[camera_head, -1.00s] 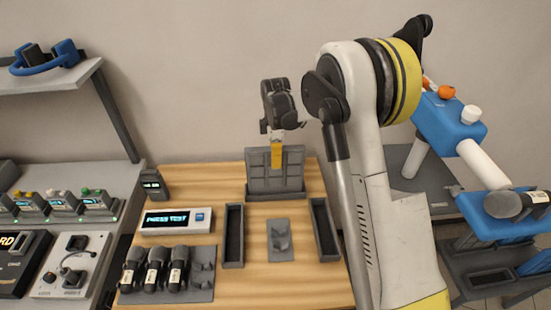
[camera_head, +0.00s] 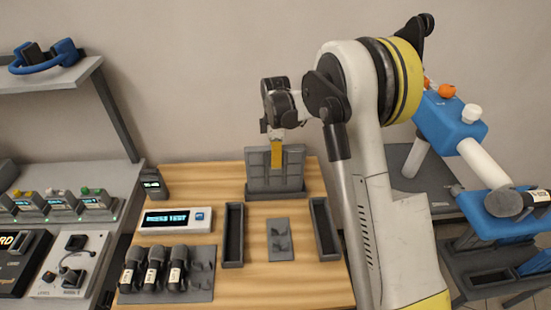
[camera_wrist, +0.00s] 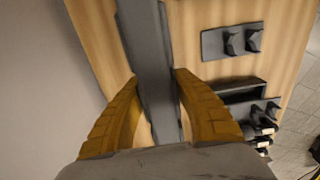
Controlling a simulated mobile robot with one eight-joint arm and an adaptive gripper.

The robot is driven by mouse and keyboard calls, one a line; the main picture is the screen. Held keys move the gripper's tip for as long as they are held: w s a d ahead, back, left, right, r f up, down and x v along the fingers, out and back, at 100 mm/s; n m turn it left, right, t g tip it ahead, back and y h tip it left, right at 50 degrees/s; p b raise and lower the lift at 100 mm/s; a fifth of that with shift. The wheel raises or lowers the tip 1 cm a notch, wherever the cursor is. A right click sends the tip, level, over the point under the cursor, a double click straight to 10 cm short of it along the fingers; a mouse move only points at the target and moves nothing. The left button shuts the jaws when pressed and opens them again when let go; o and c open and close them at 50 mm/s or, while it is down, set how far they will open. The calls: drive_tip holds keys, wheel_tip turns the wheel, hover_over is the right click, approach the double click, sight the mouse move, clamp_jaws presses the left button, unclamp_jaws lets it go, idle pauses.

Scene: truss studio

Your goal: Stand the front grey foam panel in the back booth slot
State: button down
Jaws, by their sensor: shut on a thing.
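The grey foam panel (camera_head: 256,165) stands upright at the back of the wooden table, at the back booth slot (camera_head: 276,195), a dark grey base. Whether its lower edge is fully seated in the slot is hard to tell. My gripper (camera_head: 277,165) is above and in front of it, yellow fingers pointing down, shut on the panel's top edge. In the wrist view the panel's edge (camera_wrist: 143,35) runs between the two fingertips of my gripper (camera_wrist: 157,78). Two empty side slots, left (camera_head: 233,236) and right (camera_head: 324,230), lie nearer the front.
A small grey holder (camera_head: 281,246) lies between the side slots. A white display box (camera_head: 178,220), a small dark device (camera_head: 153,186) and a rack of dark microphones (camera_head: 155,270) stand on the left. The table's front middle is clear. The wall is close behind.

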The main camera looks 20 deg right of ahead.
drive_tip(key=shift+f+b, duration=0.45)
drive_tip(key=shift+f, duration=0.2)
drive_tip(key=c, duration=1.3)
unclamp_jaws()
drive_tip(key=shift+c, duration=0.2)
drive_tip(key=shift+r, duration=0.2)
drive_tip(key=shift+r+p, duration=3.25)
drive_tip(key=shift+r, duration=2.1)
